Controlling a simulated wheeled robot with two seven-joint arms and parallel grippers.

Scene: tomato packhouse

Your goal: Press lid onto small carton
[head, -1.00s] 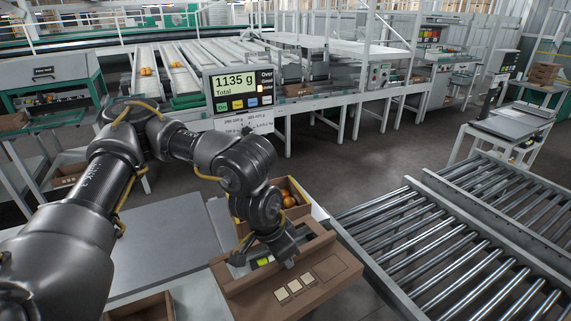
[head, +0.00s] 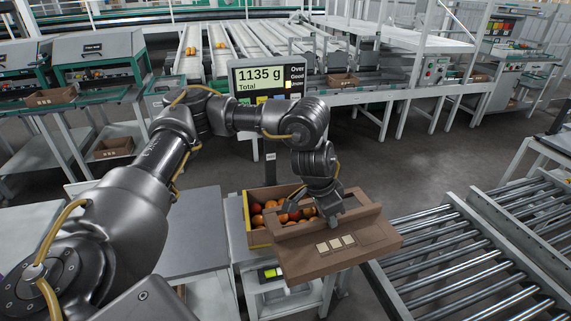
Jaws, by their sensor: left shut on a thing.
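My left gripper (head: 315,212) is shut on the raised back edge of a brown cardboard lid (head: 375,236). The lid is held in the air, its broad face with several pale square labels turned toward me. Behind it, an open brown carton (head: 258,238) with a yellow left edge holds several orange-red tomatoes (head: 268,211). In this view the lid overlaps the front right part of the carton and hides it. I cannot tell whether lid and carton touch. My right gripper is not in view.
A scale display (head: 266,80) reading 1135 g stands behind the carton. A grey table (head: 195,235) lies to the left. A roller conveyor (head: 470,265) is on the right. Sorting lanes (head: 250,45) and other benches fill the back.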

